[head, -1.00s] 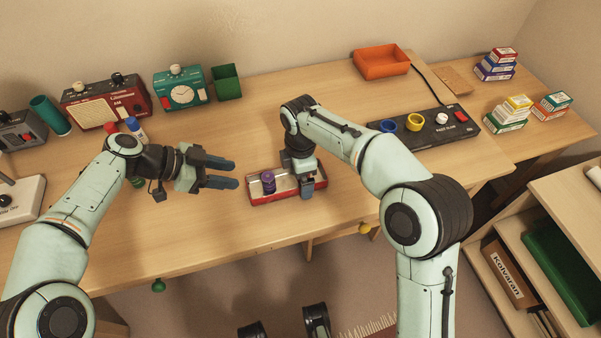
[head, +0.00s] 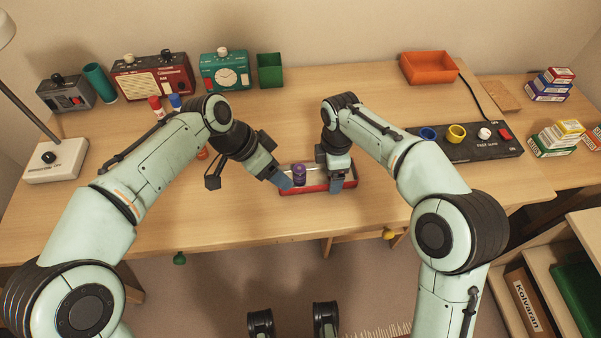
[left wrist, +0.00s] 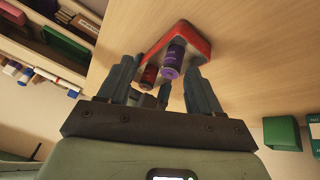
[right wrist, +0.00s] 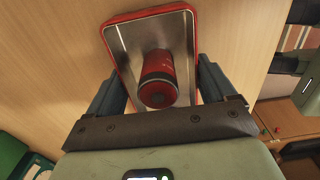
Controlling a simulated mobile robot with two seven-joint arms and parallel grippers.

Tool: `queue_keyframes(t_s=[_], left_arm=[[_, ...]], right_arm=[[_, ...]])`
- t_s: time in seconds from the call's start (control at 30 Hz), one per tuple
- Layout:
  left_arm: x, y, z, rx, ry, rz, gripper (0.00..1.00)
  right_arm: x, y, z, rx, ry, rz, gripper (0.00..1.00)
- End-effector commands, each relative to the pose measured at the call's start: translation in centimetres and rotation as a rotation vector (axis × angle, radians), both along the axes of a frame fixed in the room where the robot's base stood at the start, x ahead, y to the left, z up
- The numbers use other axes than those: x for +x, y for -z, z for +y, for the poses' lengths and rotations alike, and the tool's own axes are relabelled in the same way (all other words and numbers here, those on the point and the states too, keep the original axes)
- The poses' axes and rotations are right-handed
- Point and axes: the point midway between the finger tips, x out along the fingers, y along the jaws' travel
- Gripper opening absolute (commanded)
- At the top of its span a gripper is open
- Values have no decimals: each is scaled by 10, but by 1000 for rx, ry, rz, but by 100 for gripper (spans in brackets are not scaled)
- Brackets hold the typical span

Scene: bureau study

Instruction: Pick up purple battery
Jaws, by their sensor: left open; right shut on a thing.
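The purple battery (head: 299,174) stands upright in the left part of a shallow red tray (head: 318,190) with a metal-grey inside. My left gripper (head: 284,183) is open at the tray's left end, close to the battery. In the left wrist view the purple battery (left wrist: 173,58) shows between the open fingers, towards their tips; I see no grip on it. My right gripper (head: 338,182) is at the tray's right end, its fingers against the two long sides, shut on the tray. A red battery (right wrist: 158,80) stands in the tray between those fingers.
An orange tray (head: 428,68) and a black panel with coloured rings (head: 480,142) are to the right. The desk in front of the tray is clear.

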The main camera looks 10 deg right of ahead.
Motion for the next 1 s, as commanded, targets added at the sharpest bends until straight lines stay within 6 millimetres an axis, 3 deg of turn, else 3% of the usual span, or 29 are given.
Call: queue_keyframes(t_s=[0.3, 0.57, 1.0], left_arm=[[-9, -31, -17, 158, -362, -61, 64], [-8, -46, -24, 166, -524, -114, 64], [12, 10, -37, 168, -542, -117, 64]], right_arm=[[0, -1, 0, 1, 0, -2, 51], [0, -1, 0, 1, 0, -2, 51], [0, -1, 0, 1, 0, -2, 51]])
